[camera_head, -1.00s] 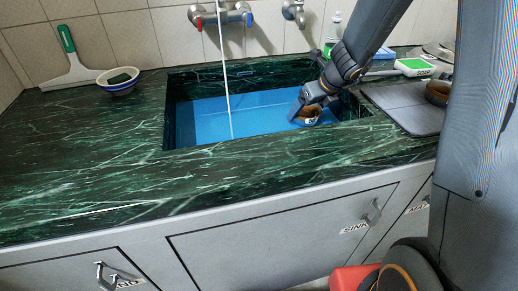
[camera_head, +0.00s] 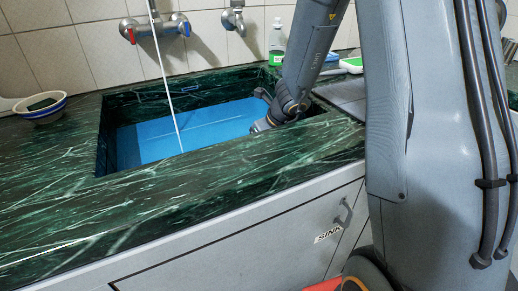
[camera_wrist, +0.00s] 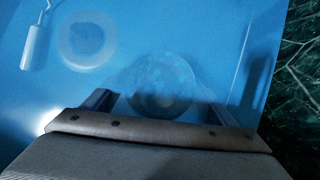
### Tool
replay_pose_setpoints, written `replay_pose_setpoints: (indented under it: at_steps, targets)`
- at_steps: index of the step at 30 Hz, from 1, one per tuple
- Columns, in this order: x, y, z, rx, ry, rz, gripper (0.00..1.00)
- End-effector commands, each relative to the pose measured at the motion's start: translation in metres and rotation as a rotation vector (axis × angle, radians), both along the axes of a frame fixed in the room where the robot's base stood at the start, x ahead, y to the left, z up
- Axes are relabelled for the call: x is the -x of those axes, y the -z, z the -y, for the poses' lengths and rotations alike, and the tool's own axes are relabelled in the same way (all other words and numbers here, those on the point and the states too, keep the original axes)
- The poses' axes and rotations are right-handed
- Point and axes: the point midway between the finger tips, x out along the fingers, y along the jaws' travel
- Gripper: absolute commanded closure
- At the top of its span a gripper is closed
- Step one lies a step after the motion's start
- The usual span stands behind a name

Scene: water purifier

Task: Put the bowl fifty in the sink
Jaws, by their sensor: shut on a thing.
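My gripper (camera_head: 264,112) is at the right end of the sink (camera_head: 135,150), low inside it over the blue water or floor. In the wrist view, my gripper (camera_wrist: 160,107) has its fingers on either side of a dim round shape, which appears to be the bowl (camera_wrist: 162,80). It looks faint and bluish, and its markings cannot be read. In the head view the bowl is not clear, hidden by the gripper and the sink's front edge.
A white bowl with a blue rim (camera_head: 42,117) holds a dark sponge on the left counter. The wrist view shows a pale ring (camera_wrist: 87,40) and a white cylinder (camera_wrist: 35,47). Taps (camera_head: 155,27) and a green bottle (camera_head: 277,42) stand behind the sink.

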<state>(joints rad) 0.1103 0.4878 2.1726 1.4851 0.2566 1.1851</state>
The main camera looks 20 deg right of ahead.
Motion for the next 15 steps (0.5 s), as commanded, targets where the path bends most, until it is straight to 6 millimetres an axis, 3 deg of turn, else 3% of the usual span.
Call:
replay_pose_setpoints:
  at_steps: [14, 15]
  targets:
    - [-0.0003, 0.0045, 0.0001, -0.001, 0.001, 0.001, 0.43]
    - [0.0001, 0.0044, 0.0, 0.0, 0.001, 0.0, 0.16]
